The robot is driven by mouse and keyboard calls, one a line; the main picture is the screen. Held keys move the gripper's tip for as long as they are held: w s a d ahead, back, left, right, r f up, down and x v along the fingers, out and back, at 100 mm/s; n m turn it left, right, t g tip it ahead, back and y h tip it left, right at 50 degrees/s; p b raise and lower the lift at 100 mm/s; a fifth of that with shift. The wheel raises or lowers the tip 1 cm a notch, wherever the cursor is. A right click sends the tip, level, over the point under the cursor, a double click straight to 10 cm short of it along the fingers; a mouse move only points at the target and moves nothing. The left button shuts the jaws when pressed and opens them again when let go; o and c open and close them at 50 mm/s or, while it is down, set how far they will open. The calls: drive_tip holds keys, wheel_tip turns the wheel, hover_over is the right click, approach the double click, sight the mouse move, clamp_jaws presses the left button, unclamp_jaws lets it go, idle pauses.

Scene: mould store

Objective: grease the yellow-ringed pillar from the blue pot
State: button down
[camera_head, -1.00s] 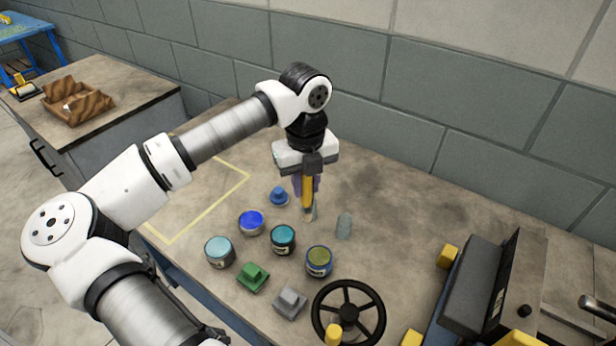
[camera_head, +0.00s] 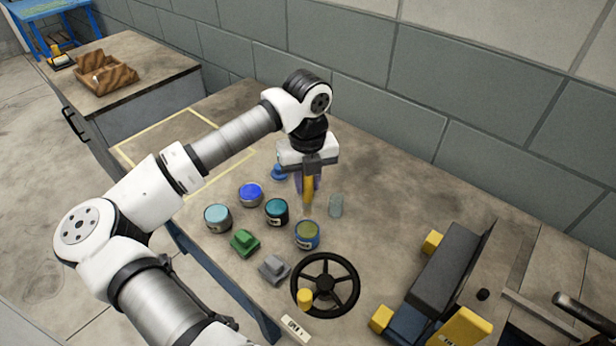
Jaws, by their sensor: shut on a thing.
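My gripper (camera_head: 308,176) is shut on a yellow-handled brush (camera_head: 308,190), which points down above the bench. The brush tip is just behind the pot with olive-coloured contents (camera_head: 307,236); I cannot tell whether it touches anything. The blue pot (camera_head: 251,195), with bright blue contents, stands open to the left of the brush. A teal pot (camera_head: 276,212) and a light blue pot (camera_head: 217,219) stand near it. I cannot make out a yellow-ringed pillar in this view.
Blue (camera_head: 279,173), green (camera_head: 244,243) and grey (camera_head: 273,269) stepped pieces lie among the pots. A grey cylinder (camera_head: 336,205) stands right of the brush. A black handwheel (camera_head: 352,287) and a dark machine with yellow blocks (camera_head: 445,265) are at front right.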

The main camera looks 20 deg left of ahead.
sight(307, 202)
drive_tip(key=shift+f+b, duration=0.8)
drive_tip(key=shift+f, duration=2.15)
drive_tip(key=shift+f+b, duration=0.55)
drive_tip(key=shift+b, duration=0.45)
idle(0.7)
drive_tip(key=shift+r, duration=0.1)
drive_tip(key=shift+r+p, duration=1.25)
drive_tip(key=shift+r, duration=2.2)
wheel_tip(307, 202, down, 2)
drive_tip(key=shift+b, duration=1)
drive_tip(key=shift+r, duration=0.1)
